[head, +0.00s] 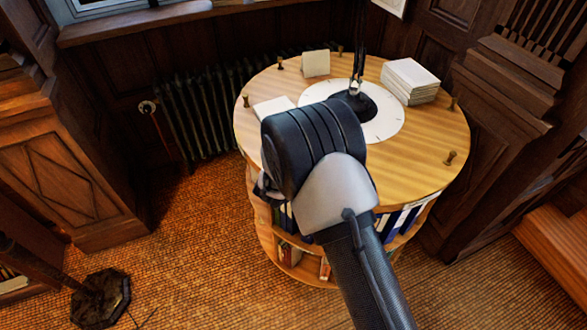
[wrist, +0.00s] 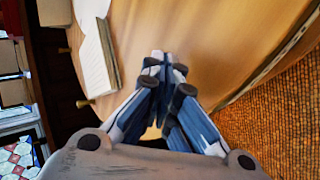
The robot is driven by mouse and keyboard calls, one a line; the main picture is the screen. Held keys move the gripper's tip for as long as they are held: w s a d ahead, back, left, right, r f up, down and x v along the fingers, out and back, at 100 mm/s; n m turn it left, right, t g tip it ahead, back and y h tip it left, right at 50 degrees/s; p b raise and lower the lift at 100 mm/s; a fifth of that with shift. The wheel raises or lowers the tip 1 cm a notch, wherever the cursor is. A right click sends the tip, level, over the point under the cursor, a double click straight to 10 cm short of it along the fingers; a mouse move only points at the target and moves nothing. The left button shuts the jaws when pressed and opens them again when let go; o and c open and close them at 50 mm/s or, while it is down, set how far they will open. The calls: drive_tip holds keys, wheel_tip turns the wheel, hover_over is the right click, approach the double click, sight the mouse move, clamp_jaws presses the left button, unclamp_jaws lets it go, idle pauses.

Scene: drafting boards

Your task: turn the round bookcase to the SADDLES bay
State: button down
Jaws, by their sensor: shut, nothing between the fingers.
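The round bookcase (head: 425,150) stands in the middle of the head view, with a pale wooden top and shelves of books (head: 290,252) below. Small brass knobs stand around its rim, one at the right (head: 450,158). No bay label is readable, so I cannot tell where SADDLES is.
A radiator (head: 205,110) is behind; panelled woodwork (head: 520,110) is close at right.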

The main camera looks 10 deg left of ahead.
drive_tip(key=shift+r, duration=0.1)
drive_tip(key=shift+s+d+r+p, duration=0.25)
drive_tip(key=shift+d+r+p, duration=0.25)
drive_tip(key=shift+d+p, duration=0.05)
wheel_tip(320, 180, up, 8)
drive_tip(key=p, duration=0.8)
drive_tip(key=shift+f, duration=0.15)
